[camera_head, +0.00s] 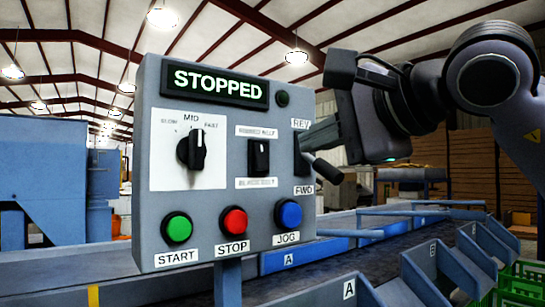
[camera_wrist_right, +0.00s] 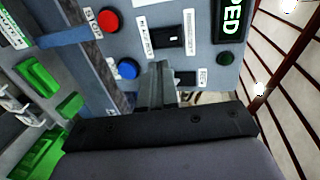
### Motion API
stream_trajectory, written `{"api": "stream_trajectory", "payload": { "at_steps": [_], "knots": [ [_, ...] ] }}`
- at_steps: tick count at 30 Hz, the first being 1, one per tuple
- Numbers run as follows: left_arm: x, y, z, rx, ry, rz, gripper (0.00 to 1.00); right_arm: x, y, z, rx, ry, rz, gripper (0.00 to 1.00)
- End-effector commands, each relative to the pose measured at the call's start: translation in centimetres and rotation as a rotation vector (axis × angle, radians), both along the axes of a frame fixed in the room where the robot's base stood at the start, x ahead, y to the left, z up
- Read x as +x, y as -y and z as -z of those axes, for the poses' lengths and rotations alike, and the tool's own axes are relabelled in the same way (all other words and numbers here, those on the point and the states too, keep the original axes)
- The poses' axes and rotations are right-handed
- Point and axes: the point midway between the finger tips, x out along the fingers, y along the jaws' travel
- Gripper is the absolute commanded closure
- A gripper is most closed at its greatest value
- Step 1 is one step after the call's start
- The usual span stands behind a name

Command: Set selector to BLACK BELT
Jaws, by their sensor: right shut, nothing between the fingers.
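The selector (camera_head: 258,158) is a black switch on the grey control panel (camera_head: 210,100), with a small white label above it and another below. My left gripper is out of view.
The panel also bears a speed knob (camera_head: 191,149), a lit STOPPED display (camera_head: 215,83), and green START (camera_head: 177,228), red STOP (camera_head: 234,221) and blue JOG (camera_head: 288,214) buttons. A conveyor (camera_head: 400,237) runs behind; green crates (camera_head: 522,280) stand at lower right.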

Motion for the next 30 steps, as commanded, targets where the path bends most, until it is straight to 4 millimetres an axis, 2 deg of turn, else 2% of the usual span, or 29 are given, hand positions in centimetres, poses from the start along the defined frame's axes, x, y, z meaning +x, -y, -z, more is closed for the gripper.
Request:
{"api": "stream_trajectory", "payload": {
  "at_steps": [6, 13, 19, 30],
  "knots": [
    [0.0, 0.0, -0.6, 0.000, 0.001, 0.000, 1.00, 3.9, -2.9, 0.9, 0.001, -0.005, -0.002, 1.00],
    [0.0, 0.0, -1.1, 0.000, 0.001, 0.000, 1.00, 6.9, -5.1, 1.8, 0.000, -0.002, -0.002, 1.00],
    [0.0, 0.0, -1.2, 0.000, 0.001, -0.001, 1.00, 8.0, -5.9, 2.1, 0.001, -0.001, -0.002, 1.00],
    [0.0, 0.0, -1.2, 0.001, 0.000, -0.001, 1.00, 8.1, -5.9, 2.1, 0.001, 0.001, -0.001, 1.00]
  ]
}}
